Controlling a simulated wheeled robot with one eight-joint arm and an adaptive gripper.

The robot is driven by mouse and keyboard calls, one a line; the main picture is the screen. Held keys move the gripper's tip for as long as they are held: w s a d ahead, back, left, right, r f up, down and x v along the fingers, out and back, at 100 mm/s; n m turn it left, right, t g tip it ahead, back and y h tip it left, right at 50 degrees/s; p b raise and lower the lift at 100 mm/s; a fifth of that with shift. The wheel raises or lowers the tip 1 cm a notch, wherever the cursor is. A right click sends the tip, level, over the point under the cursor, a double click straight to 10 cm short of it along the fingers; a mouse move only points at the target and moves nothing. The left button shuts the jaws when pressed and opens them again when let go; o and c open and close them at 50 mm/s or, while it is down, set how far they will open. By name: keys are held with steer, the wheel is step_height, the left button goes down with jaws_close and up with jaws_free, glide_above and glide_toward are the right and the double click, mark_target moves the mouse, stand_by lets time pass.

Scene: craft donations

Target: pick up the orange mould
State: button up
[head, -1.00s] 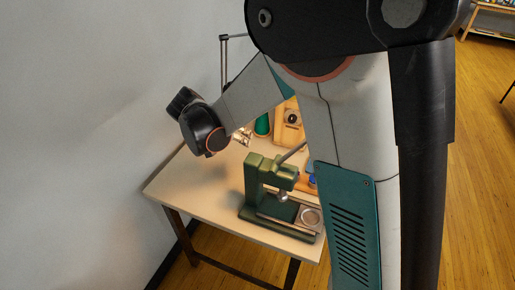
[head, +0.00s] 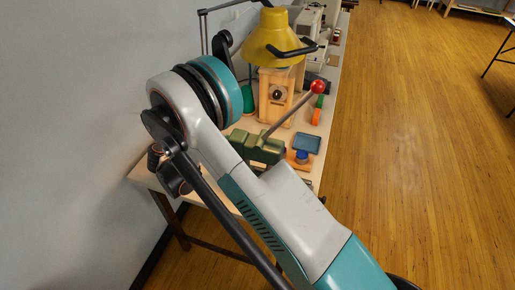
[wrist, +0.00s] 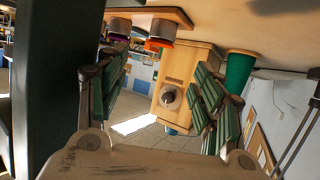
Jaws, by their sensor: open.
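The orange mould (wrist: 160,43) shows in the wrist view, which looks upside down: a pale cylinder with an orange end on a wooden board (wrist: 178,14). A similar purple-ended piece (wrist: 118,37) is beside it. My gripper (wrist: 163,66) is open, its green fingers spread with nothing held between them. The orange mould appears beyond the fingertips, near the upper middle of the gap, apart from them. In the head view my arm covers the gripper, and I cannot make out the orange mould for certain there.
A green press (head: 257,147) has a red-knobbed lever (head: 318,87) sticking up. The wall is at left; open floor lies at right.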

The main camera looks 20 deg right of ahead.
steer(key=b+x, duration=0.1)
steer(key=x, duration=0.6)
steer(key=shift+f+b, duration=0.1)
steer(key=shift+b, duration=0.25)
steer(key=b+x, duration=0.1)
steer(key=x, duration=0.1)
steer(key=b+x, duration=0.1)
steer(key=x, duration=0.1)
steer(key=shift+d+f, duration=0.15)
steer(key=shift+f, duration=0.35)
steer(key=shift+w+d+f, duration=0.1)
steer(key=shift+w+d, duration=0.05)
steer(key=shift+d, duration=0.15)
steer(key=c, duration=1.2)
